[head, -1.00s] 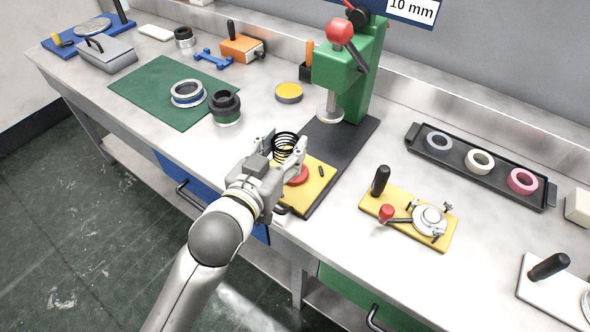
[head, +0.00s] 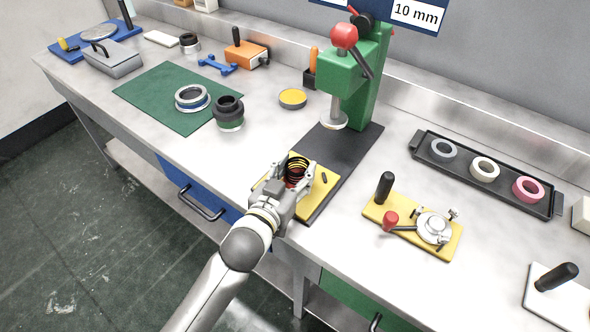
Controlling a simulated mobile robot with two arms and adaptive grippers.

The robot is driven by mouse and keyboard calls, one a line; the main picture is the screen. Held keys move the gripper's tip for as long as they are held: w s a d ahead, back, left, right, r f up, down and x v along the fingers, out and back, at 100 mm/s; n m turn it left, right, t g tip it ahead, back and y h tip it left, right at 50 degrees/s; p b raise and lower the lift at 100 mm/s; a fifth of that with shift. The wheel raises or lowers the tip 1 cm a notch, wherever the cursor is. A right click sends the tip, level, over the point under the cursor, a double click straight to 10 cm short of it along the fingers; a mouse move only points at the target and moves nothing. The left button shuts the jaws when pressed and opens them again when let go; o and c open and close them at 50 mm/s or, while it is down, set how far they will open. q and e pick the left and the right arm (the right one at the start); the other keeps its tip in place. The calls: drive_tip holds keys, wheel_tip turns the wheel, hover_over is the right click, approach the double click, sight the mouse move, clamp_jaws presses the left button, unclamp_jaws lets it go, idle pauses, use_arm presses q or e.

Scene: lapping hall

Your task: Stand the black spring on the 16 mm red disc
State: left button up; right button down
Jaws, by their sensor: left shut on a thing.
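My left gripper (head: 293,178) is shut on the black spring (head: 297,163), a coil with its axis roughly upright. The spring is over the red disc (head: 292,181), and red shows between its coils. The disc is on the yellow plate (head: 322,199), mostly hidden by the spring and my fingers. I cannot tell whether the spring's lower end touches the disc. My right gripper is not in view.
The yellow plate lies on the black base (head: 343,152) of the green press (head: 366,85), whose ram is behind the spring. A small dark pin (head: 324,178) is on the plate. A yellow clamp fixture (head: 408,236) stands to the right. A green mat (head: 160,91) is at left.

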use_arm(q)
drive_tip(key=o, duration=0.5)
drive_tip(key=shift+f, duration=0.15)
drive_tip(key=o, duration=0.4)
drive_tip(key=shift+s, duration=0.1)
drive_tip(key=v, duration=1.2)
drive_tip(key=shift+a, duration=0.1)
